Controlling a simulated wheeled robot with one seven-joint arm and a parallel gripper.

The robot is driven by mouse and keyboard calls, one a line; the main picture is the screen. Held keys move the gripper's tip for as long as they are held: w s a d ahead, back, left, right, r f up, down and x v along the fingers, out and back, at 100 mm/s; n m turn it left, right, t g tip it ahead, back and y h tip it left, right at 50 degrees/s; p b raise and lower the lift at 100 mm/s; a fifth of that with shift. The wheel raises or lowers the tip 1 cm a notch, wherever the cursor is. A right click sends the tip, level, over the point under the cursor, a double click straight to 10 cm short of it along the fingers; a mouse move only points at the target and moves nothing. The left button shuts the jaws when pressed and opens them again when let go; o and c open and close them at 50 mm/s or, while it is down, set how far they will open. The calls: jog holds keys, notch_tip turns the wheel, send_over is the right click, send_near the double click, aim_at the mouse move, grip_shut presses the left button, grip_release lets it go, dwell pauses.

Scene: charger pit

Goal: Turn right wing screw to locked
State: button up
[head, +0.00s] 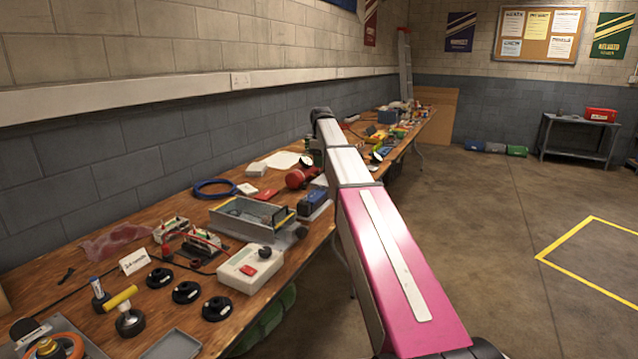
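No wing screw can be told apart in the head view. A grey open-topped metal case (232,222) sits on the wooden workbench (130,327), with small yellow parts on its right side. A cream box (236,283) with a black knob and a red part lies in front of it. My pink and white arm rises across the middle of the view over the bench's right edge. My gripper does not show; the arm's far end bends away by the bench.
Several black discs (187,291), a yellow-handled mallet (130,320), a card sign (135,261) and a blue ring (214,187) lie on the bench. A block wall (120,170) closes its left side. The floor (490,230) on the right is mostly clear.

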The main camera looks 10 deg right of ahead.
aim_at(321, 187)
notch_tip(321, 187, down, 10)
jog(key=shift+r, duration=0.15)
jog(key=shift+c, duration=0.3)
grip_shut()
